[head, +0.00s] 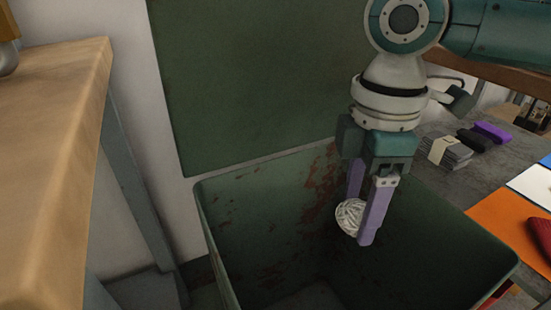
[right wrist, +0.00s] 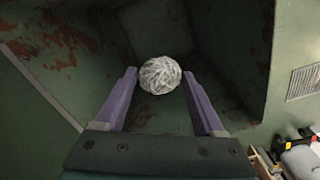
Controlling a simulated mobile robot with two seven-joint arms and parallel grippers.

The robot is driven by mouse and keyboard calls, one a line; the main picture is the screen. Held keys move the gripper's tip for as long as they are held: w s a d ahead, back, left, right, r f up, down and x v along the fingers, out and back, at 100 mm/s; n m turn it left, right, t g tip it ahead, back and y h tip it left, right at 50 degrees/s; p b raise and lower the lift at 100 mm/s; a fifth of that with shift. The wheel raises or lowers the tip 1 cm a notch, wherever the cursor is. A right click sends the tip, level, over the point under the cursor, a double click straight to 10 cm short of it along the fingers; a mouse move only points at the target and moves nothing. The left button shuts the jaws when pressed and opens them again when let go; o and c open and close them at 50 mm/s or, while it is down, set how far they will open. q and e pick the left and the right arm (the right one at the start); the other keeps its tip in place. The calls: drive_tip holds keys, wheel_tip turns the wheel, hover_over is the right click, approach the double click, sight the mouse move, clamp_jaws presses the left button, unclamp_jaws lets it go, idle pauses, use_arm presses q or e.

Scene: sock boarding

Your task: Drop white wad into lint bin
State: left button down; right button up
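The white wad (head: 349,216) is a round, ribbed ball. It sits between the two purple fingertips of my right gripper (head: 360,215), which is shut on it and points down. In the right wrist view the wad (right wrist: 160,75) shows between the fingertips (right wrist: 160,72), with the dark inside of the bin behind it. The lint bin (head: 225,225) is a deep, open green bin with rusty patches inside. The gripper and wad are over its opening, and the bin's floor shows below. My left gripper is not in view.
A wooden table (head: 60,150) stands at the left. At the right is a grey worktop with grey (head: 446,152) and purple (head: 492,132) folded bundles, an orange mat (head: 500,232) and a red item (head: 541,236). A green panel (head: 260,80) rises behind the bin.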

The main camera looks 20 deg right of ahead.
drive_tip(key=o, duration=0.4)
wheel_tip(320, 180, up, 10)
drive_tip(key=p, duration=0.5)
idle(0.3)
